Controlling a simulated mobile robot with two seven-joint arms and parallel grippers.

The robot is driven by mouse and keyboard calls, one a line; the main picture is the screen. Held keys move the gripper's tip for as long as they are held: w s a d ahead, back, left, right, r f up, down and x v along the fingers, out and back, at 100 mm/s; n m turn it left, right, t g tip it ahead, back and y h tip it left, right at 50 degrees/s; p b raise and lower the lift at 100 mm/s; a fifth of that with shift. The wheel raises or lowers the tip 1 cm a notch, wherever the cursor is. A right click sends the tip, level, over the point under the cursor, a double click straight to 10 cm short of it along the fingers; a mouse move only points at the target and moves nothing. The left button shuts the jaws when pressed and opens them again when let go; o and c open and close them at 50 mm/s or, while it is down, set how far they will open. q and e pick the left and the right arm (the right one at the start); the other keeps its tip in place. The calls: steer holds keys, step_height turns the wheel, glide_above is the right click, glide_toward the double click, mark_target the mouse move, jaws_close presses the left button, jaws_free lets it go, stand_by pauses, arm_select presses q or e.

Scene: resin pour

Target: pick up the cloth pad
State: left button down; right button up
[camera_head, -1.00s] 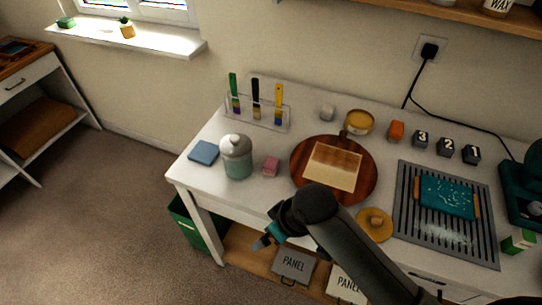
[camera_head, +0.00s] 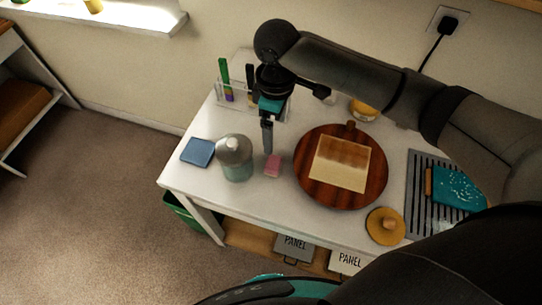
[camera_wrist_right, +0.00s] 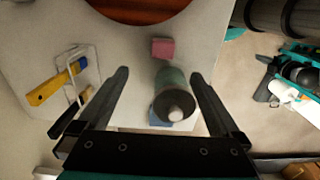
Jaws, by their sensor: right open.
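The cloth pad seems to be the flat blue square (camera_head: 197,152) on the white table's left end. In the right wrist view the blue pad (camera_wrist_right: 154,119) is mostly hidden behind the jar. My right gripper (camera_head: 267,140) points down above the table, right of the pad and jar, near the pink block (camera_head: 273,165). In the right wrist view its two fingers (camera_wrist_right: 159,76) are spread with nothing held between them; the pink block lies beyond the tips. My left gripper is not in view.
A grey-lidded jar (camera_head: 235,158) stands between the pad and the gripper. A rack of brushes (camera_head: 226,95) stands behind. A round wooden board (camera_head: 375,190) with a pale panel is to the right. The table's left edge is close to the pad.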

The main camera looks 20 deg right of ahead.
glide_above(273, 162)
steer(key=f+b, duration=0.1)
steer(key=f, duration=0.7)
steer(key=shift+d+f, duration=0.15)
steer(key=shift+d, duration=0.05)
steer(key=shift+a+f+b, duration=0.2)
steer(key=shift+f+b, duration=0.1)
steer(key=shift+f, duration=2.85)
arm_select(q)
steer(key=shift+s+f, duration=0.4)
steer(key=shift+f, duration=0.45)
arm_select(e)
steer(key=c, duration=1.4)
steer(key=shift+r, duration=0.1)
